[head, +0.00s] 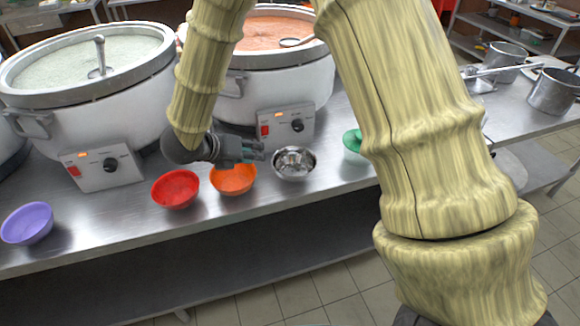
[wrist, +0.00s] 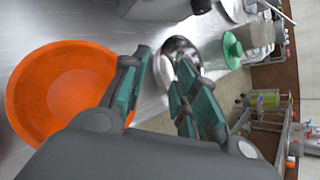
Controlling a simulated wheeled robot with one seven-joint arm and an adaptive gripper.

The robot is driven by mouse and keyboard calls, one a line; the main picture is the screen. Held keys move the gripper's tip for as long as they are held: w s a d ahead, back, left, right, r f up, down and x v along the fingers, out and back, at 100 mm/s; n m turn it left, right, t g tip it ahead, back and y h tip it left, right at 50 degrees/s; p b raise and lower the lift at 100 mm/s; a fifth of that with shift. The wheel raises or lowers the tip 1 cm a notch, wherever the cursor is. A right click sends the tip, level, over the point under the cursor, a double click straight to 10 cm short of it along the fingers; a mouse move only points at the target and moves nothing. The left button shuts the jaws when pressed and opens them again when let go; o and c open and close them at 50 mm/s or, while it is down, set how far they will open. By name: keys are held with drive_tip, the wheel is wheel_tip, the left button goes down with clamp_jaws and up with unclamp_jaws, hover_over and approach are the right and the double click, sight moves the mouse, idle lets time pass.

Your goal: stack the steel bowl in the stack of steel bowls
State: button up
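A shiny steel bowl (head: 294,163) stands upright on the steel counter, right of the orange bowl. I cannot tell whether it is one bowl or several nested. My gripper (head: 262,151) is above the orange bowl's back edge, just left of the steel bowl, its fingers pointing right toward it. In the wrist view, the gripper (wrist: 160,68) shows its two green-padded fingers apart, with the steel bowl (wrist: 184,48) partly hidden beyond the fingertips. Nothing is clearly held between them. No separate second steel bowl or stack can be made out.
An orange bowl (head: 233,180), a red bowl (head: 175,189) and a purple bowl (head: 27,223) line the counter front. A green item (head: 352,142) stands right of the steel bowl. Two large stockpots (head: 90,95) (head: 300,80) with control boxes stand behind.

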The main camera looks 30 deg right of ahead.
sight(294, 168)
drive_tip(key=x, duration=0.5)
drive_tip(key=shift+w+p, duration=0.1)
drive_tip(key=shift+p, duration=0.3)
drive_tip(key=shift+s+p+x, duration=0.15)
drive_tip(key=shift+p+x, duration=0.25)
drive_tip(key=shift+x, duration=1.05)
drive_tip(key=shift+s+p+x, duration=0.15)
drive_tip(key=shift+p+x, duration=0.25)
drive_tip(key=shift+x, duration=1)
clamp_jaws()
